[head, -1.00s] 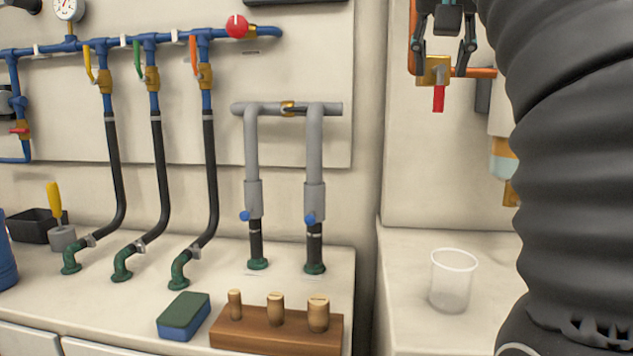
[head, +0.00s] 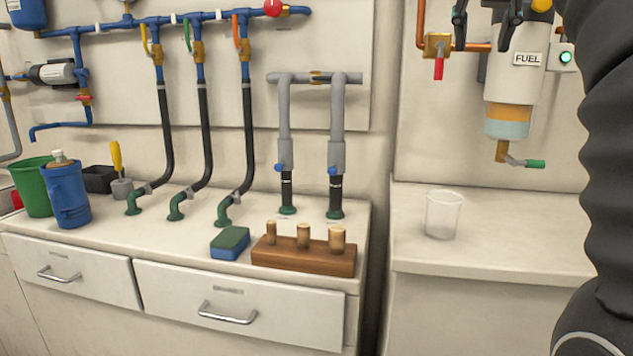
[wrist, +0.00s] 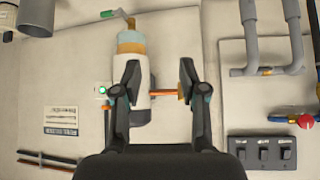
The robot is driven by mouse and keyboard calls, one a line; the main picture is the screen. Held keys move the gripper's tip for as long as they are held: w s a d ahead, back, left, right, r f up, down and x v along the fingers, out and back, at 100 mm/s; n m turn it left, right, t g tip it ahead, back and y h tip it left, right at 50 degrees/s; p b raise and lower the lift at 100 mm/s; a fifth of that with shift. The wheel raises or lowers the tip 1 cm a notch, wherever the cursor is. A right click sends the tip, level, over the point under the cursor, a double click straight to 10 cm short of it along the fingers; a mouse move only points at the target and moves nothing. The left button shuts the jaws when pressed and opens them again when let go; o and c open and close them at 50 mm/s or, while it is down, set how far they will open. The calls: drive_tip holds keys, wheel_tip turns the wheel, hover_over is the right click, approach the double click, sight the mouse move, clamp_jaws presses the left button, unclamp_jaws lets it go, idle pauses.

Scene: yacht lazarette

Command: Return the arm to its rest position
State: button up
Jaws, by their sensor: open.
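My gripper (head: 483,22) is at the top of the head view, partly cut off by the upper edge, in front of the wall beside the white FUEL filter (head: 512,85). In the wrist view my gripper (wrist: 160,75) has its two black fingers spread wide with nothing between them. The fuel filter shows there behind the left finger (wrist: 134,110), and the orange pipe (wrist: 163,92) runs behind the gap. My dark ribbed arm (head: 610,150) fills the right edge of the head view. No contact between the fingers and the wall fittings is visible.
A brass valve with a red handle (head: 438,69) is left of the gripper. A clear cup (head: 443,215) stands on the right counter (head: 500,225). The left counter holds a wooden plug block (head: 303,257), sponge (head: 230,243), blue jug (head: 68,193) and green bucket (head: 33,185).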

drive_tip(key=s+a+f+n+g+y, duration=0.1)
drive_tip(key=s+f, duration=0.4)
drive_tip(key=f, duration=1.1)
drive_tip(key=s+a+f+n+y, duration=0.1)
drive_tip(key=s+f, duration=0.4)
drive_tip(key=f, duration=1.1)
drive_tip(key=s+a+f+n+g+y, duration=0.1)
drive_tip(key=s+f, duration=0.4)
drive_tip(key=f, duration=1.1)
drive_tip(key=a+n, duration=0.1)
drive_tip(key=a, duration=0.1)
drive_tip(key=shift+a+n+g, duration=0.3)
